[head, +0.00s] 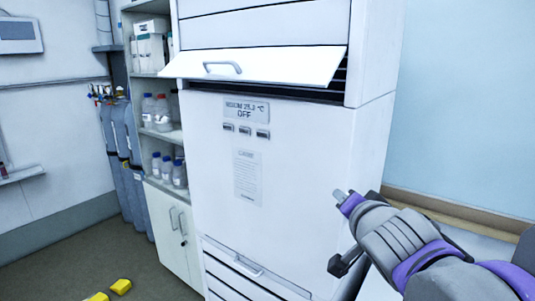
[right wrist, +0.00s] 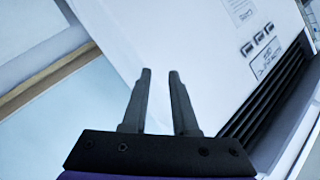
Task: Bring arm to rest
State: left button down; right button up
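My right arm comes in from the lower right of the head view, in front of the white chromatography cabinet (head: 300,190). My right gripper (head: 345,268) is dark, partly hidden, and beside the cabinet's right edge. In the right wrist view the gripper (right wrist: 160,75) has its two fingers apart with nothing between them. The white cabinet side (right wrist: 190,40) lies beyond the fingertips. My left gripper is not in view.
Shelves with bottles (head: 162,112) and blue gas cylinders (head: 125,135) stand to the left. Yellow objects (head: 121,286) show low on the floor.

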jog(key=s+f+n+g, duration=0.3)
jog(key=s+f, duration=0.4)
jog(key=f, duration=0.6)
jog(key=s+d+f+n+g, duration=0.1)
jog(key=s+f+n+g, duration=0.1)
jog(key=s+f, duration=0.6)
jog(key=s+d+f+n+g, duration=0.1)
jog(key=s+f+n+g, duration=0.2)
jog(key=s+f, duration=0.5)
notch_tip(320, 180, down, 11)
jog(key=shift+s+d+r+n+g, duration=0.15)
jog(key=shift+d+n+g, duration=0.15)
jog(key=shift+g, duration=0.3)
